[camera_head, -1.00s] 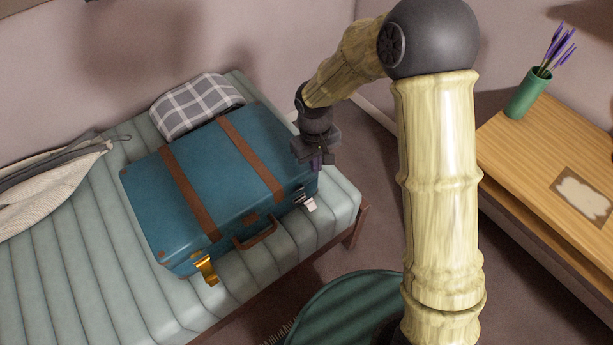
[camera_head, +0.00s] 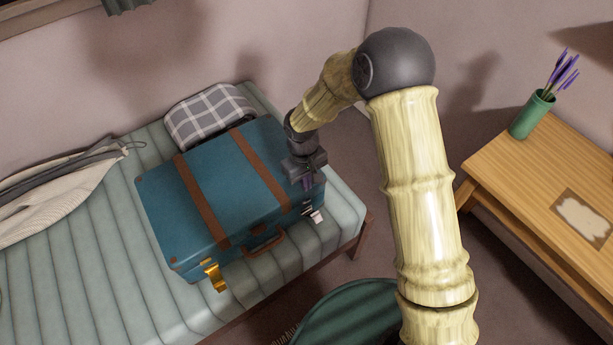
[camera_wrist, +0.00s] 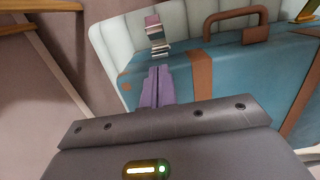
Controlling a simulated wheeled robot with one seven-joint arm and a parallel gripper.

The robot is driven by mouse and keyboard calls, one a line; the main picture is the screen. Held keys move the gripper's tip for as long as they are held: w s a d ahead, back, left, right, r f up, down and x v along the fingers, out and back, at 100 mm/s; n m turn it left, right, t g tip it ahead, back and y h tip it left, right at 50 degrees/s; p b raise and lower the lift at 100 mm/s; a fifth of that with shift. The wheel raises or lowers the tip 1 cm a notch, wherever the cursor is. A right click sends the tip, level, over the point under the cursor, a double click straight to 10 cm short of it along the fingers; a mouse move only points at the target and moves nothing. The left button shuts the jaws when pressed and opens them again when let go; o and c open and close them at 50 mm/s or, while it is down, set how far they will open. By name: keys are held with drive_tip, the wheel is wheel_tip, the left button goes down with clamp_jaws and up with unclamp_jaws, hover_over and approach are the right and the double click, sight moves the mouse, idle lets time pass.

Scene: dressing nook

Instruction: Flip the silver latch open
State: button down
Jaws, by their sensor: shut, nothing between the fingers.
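The blue suitcase (camera_head: 202,198) with brown straps lies shut on the bench, its front side toward me. The silver latch (camera_head: 316,215) is at the right end of that front side and juts outward; it also shows in the wrist view (camera_wrist: 158,46), just beyond my fingertips. The gold latch (camera_head: 214,277) is at the left end, and it shows at the top right corner of the wrist view (camera_wrist: 306,11). My gripper (camera_head: 308,188) points down at the suitcase's right end, close to the silver latch. Its purple fingers are shut and empty. I cannot tell whether they touch the latch.
The brown handle (camera_head: 266,252) sits between the latches. A checked pillow (camera_head: 211,114) lies behind the suitcase, and a striped garment bag (camera_head: 55,195) lies at left on the padded bench (camera_head: 85,275). A wooden table (camera_head: 545,165) with a green vase (camera_head: 532,116) stands at right.

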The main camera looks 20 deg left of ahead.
hover_over(314, 214)
drive_tip(key=w+a, duration=0.2)
drive_tip(key=a, duration=0.1)
drive_tip(key=f, duration=0.6)
drive_tip(key=shift+d+f, duration=0.15)
drive_tip(key=shift+d, duration=0.05)
drive_tip(key=shift+s+d+f, duration=0.9)
drive_tip(key=shift+d+f, duration=0.25)
drive_tip(key=shift+f, duration=0.05)
drive_tip(key=shift+a+f, duration=0.1)
